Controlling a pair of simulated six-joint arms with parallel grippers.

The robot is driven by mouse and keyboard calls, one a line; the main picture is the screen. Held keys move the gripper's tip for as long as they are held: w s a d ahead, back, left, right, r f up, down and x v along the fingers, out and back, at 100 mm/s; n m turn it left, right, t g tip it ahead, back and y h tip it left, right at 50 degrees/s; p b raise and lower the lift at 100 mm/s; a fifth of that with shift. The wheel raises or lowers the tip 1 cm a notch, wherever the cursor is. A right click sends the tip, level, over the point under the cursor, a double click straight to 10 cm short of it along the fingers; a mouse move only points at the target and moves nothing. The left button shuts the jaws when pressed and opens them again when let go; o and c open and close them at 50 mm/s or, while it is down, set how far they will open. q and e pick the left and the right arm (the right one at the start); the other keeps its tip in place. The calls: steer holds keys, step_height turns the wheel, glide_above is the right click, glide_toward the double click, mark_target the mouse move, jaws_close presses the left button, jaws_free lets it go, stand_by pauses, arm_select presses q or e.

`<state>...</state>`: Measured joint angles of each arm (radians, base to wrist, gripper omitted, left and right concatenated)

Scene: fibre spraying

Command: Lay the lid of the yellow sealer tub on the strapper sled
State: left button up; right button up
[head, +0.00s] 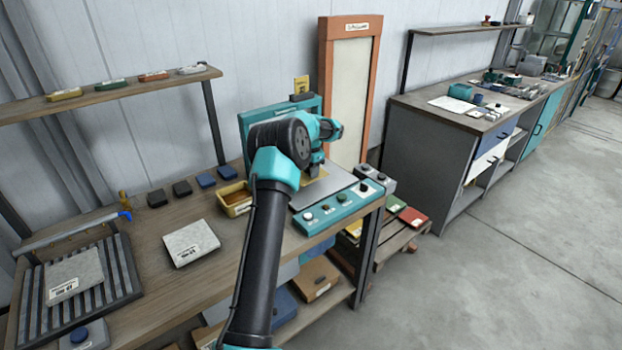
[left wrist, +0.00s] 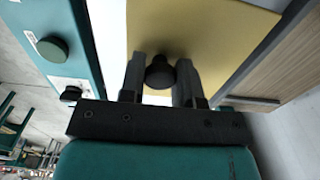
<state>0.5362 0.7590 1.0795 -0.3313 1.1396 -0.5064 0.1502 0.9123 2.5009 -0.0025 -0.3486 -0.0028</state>
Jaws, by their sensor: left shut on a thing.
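The yellow lid (left wrist: 205,28) with its dark round knob (left wrist: 160,72) fills the upper middle of the left wrist view. My left gripper (left wrist: 161,80) is shut on the knob, one finger on each side. In the head view the lid (head: 314,188) shows partly below my gripper (head: 317,168), over the grey plate (head: 343,196) of the teal-fronted machine, which appears to be the strapper sled. I cannot tell whether the lid touches the plate. The yellow tub (head: 236,200), open with brown contents, stands left of the machine. My right gripper is not in view.
The teal front panel (head: 338,207) carries several knobs, and a teal upright (head: 256,119) stands behind the plate. Small dark and blue blocks (head: 182,188) and a pale labelled slab (head: 190,243) lie left of the tub. A tall orange-framed panel (head: 349,88) stands behind.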

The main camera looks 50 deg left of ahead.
arm_select(q)
steer(key=shift+f, duration=1.75)
steer(key=shift+f, duration=0.1)
steer(key=o, duration=0.9)
step_height(320, 180, up, 12)
steer(key=shift+r, duration=0.15)
